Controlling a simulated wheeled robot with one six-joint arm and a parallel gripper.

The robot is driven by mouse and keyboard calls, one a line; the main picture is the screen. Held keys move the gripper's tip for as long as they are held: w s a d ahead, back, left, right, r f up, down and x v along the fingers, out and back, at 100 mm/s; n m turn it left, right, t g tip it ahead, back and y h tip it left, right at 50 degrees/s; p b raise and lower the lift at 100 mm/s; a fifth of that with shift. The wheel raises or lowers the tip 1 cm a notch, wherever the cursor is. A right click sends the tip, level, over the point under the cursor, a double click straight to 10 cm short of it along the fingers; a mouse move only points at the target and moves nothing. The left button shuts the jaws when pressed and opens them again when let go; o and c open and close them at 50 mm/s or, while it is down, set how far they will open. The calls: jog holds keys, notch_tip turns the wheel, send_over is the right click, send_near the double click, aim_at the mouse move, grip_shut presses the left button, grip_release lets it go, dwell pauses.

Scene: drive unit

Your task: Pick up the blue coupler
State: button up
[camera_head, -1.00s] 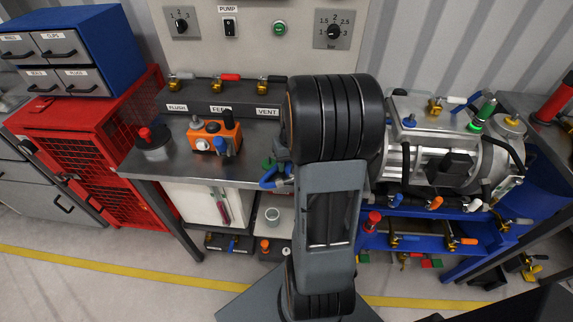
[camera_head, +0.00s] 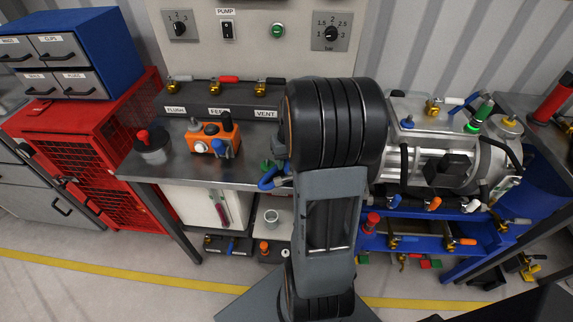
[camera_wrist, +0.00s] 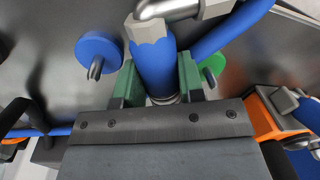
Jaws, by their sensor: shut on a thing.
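The blue coupler (camera_wrist: 155,68) is a blue cylinder with a grey collar and a metal elbow at its far end, in the middle of the wrist view. My gripper (camera_wrist: 157,88) has its two green fingers on either side of the coupler, closed on its body. A blue hose (camera_wrist: 230,30) runs off beside it to the upper right. In the head view my own arm hides most of the gripper and the coupler; a blue loop of hose (camera_head: 270,179) shows at the bench's right part.
A blue disc with a metal stem (camera_wrist: 98,52) lies left of the fingers, and a green round part (camera_wrist: 213,67) sits close behind the right finger. An orange box (camera_head: 213,139) stands on the metal bench (camera_head: 178,172). A pump (camera_head: 425,160) stands right of my arm.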

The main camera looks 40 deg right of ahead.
jog(key=s+a+r, duration=0.9)
jog(key=a+r, duration=0.2)
jog(key=shift+r+b, duration=0.2)
jog(key=shift+b, duration=0.1)
jog(key=shift+w+r+p, duration=0.1)
jog(key=shift+r+p, duration=0.55)
jog(key=shift+r, duration=0.1)
dwell(0.4)
notch_tip(320, 180, up, 5)
jog(key=p, duration=0.4)
jog(key=shift+f, duration=0.2)
jog(key=shift+f, duration=0.1)
dwell(0.4)
